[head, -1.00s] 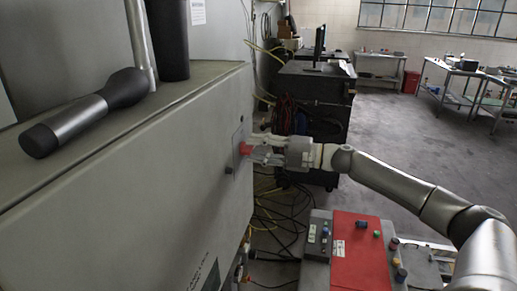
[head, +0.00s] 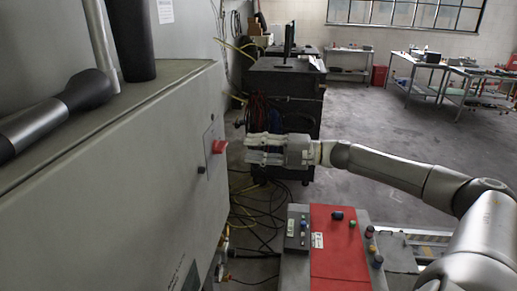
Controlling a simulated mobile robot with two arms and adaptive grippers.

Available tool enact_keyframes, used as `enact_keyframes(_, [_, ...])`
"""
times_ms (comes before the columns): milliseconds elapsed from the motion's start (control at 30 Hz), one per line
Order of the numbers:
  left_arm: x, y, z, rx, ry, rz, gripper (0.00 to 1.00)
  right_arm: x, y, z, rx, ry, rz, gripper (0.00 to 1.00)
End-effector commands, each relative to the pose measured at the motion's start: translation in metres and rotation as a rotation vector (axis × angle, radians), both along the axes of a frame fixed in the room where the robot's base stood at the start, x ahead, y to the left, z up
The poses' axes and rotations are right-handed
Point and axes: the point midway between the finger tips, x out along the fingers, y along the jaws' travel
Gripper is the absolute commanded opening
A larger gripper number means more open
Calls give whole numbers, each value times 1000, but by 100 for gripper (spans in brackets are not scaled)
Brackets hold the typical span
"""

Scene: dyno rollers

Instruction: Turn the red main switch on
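The red main switch (head: 219,146) is a small red knob on a grey plate, on the side face of the large grey cabinet (head: 110,190). Whether it stands on or off cannot be told. My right gripper (head: 248,149) is just right of the switch, its fingers pointing left towards it. The two fingers are apart, one above the other, with nothing between them. A gap shows between the fingertips and the knob. My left gripper is not in view.
A red and grey control desk (head: 338,245) with buttons stands below my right arm. Cables (head: 255,215) lie on the floor beside the cabinet. A dark workbench (head: 285,90) stands behind the gripper. Open floor (head: 370,130) lies to the right.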

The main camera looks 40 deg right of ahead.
Motion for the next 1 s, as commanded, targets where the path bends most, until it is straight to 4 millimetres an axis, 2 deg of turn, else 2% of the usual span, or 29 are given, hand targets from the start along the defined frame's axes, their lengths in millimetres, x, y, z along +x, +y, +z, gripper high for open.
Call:
enact_keyframes(867, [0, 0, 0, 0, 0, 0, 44, -6, -5, 1, 0, -1, 1, 32])
enact_keyframes(1000, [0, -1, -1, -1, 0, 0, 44, -3, -12, -12, 22, 13, -29, 32])
